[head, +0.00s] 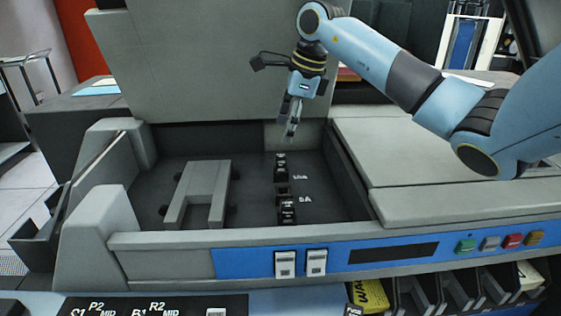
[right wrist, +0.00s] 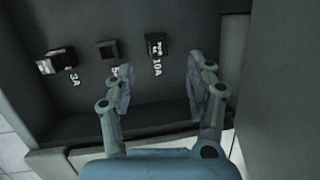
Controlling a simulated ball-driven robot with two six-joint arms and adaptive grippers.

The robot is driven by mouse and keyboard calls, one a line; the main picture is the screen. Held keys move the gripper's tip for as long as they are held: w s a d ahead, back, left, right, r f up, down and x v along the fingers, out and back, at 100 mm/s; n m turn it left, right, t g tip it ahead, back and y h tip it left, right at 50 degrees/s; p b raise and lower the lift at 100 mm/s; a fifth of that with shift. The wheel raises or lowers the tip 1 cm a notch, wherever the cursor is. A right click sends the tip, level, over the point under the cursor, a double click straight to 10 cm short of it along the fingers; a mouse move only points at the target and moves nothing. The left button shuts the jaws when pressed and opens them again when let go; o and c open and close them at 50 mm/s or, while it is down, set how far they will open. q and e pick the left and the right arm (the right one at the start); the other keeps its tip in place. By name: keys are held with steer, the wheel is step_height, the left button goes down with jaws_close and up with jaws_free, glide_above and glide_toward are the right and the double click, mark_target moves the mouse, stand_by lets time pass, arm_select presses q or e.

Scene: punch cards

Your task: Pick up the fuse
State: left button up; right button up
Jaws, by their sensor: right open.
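A row of small black fuse pieces lies in the recessed dark tray of the grey machine. The far one is a black fuse (head: 281,161), at the 10A label in the right wrist view (right wrist: 156,46). The near one is another black fuse (head: 287,212), at the 3A label in the right wrist view (right wrist: 57,62). Between them, at the 5A label, is a lower brownish piece that looks like an empty socket (head: 283,190), also in the right wrist view (right wrist: 108,50). My right gripper (head: 290,130) is open and empty above the far end of the row. My left gripper is out of view.
The tray's front wall (head: 180,240) and the raised grey panel (head: 220,75) behind bound the space. A flat grey cover (head: 440,155) lies to the right.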

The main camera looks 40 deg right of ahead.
mark_target(281, 155)
steer(key=x, duration=0.2)
steer(key=shift+f, duration=0.3)
steer(key=x, duration=0.5)
steer(key=shift+s+f, duration=0.1)
steer(key=shift+s, duration=0.05)
steer(key=shift+f, duration=0.3)
steer(key=shift+c, duration=0.4)
steer(key=c, duration=1)
steer(key=shift+c, duration=0.2)
steer(key=shift+r, duration=0.15)
